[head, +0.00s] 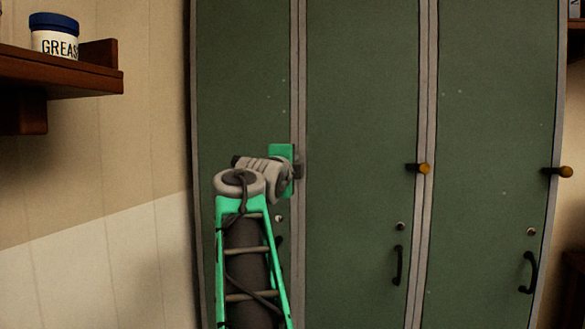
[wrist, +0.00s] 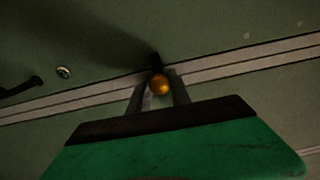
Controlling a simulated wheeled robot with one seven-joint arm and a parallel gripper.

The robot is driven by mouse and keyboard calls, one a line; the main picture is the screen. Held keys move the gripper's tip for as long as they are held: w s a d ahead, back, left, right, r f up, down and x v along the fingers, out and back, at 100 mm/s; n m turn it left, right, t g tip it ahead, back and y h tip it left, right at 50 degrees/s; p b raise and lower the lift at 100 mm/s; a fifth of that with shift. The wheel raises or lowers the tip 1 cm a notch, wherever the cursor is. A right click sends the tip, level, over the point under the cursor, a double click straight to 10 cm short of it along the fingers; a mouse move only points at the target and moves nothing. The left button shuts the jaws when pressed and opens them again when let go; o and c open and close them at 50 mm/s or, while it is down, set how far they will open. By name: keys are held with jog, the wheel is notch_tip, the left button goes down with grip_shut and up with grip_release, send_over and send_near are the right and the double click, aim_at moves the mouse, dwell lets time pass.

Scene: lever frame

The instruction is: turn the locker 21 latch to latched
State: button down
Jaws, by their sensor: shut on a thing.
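In the wrist view a latch with a round brass knob (wrist: 159,84) and a dark base stands at the pale seam between two green doors. My gripper (wrist: 160,90) has one finger on each side of the knob and is shut on it. In the head view my gripper (head: 297,166) is at the right edge of the left locker door (head: 245,90), at the seam, and it hides this latch. I cannot read any locker number, so I cannot tell which door is 21. The latch's angle is not clear.
Two other brass-knobbed latches, one on the middle door (head: 424,168) and one on the right door (head: 566,171), stick out at similar height. Dark door handles (head: 397,265) sit lower. A wooden shelf (head: 60,75) with a grease tub (head: 54,36) juts out at upper left.

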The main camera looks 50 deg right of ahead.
jog(key=c, duration=1.2)
grip_release()
jog(key=v, duration=0.7)
jog(key=shift+s+a, duration=0.2)
jog(key=shift+a, duration=0.2)
